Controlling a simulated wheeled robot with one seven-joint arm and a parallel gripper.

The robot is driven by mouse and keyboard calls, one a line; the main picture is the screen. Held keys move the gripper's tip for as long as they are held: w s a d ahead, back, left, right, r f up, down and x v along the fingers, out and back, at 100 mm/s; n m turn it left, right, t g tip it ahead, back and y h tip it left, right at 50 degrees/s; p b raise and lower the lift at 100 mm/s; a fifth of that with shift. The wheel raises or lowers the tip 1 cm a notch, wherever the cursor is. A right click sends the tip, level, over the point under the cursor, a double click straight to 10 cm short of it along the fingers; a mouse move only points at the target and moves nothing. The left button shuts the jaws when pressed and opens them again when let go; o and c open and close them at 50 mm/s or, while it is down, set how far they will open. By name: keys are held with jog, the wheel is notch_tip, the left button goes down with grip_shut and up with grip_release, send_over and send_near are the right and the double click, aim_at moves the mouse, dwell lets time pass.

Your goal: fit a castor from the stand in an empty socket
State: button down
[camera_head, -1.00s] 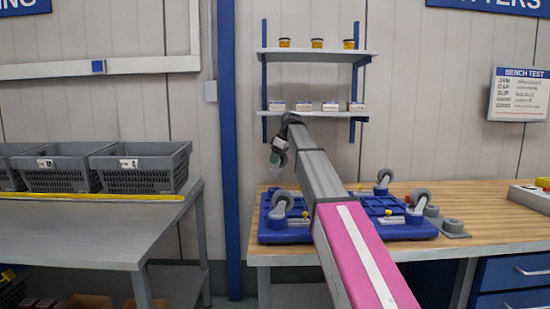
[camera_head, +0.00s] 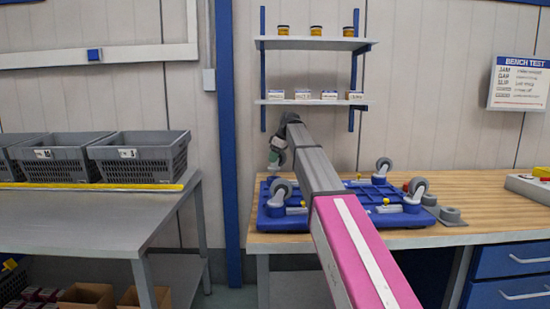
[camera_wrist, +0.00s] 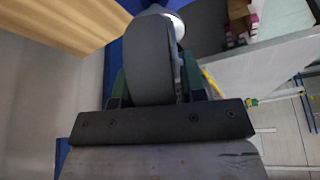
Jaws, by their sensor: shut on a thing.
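My gripper (camera_head: 277,160) hangs at the end of my arm, above the back left part of the blue dolly. In the wrist view its green fingers (camera_wrist: 152,88) are shut on a castor (camera_wrist: 150,60), with the dark wheel between them and the bright metal mount beyond. The blue dolly (camera_head: 410,219) lies wheels-up on the wooden bench. A grey stand (camera_head: 452,217) sits right of the dolly.
The wooden bench (camera_head: 480,186) has clear room behind and right of the dolly. A blue post (camera_head: 228,150) stands left of the bench. A wall shelf (camera_head: 312,43) with small jars and boxes hangs behind. Grey bins (camera_head: 140,160) stand on the left table.

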jog(key=shift+f, duration=1.85)
dwell(0.4)
jog(key=c, duration=0.6)
grip_release()
jog(key=v, duration=1)
jog(key=shift+d+r, duration=0.25)
jog(key=shift+r, duration=0.1)
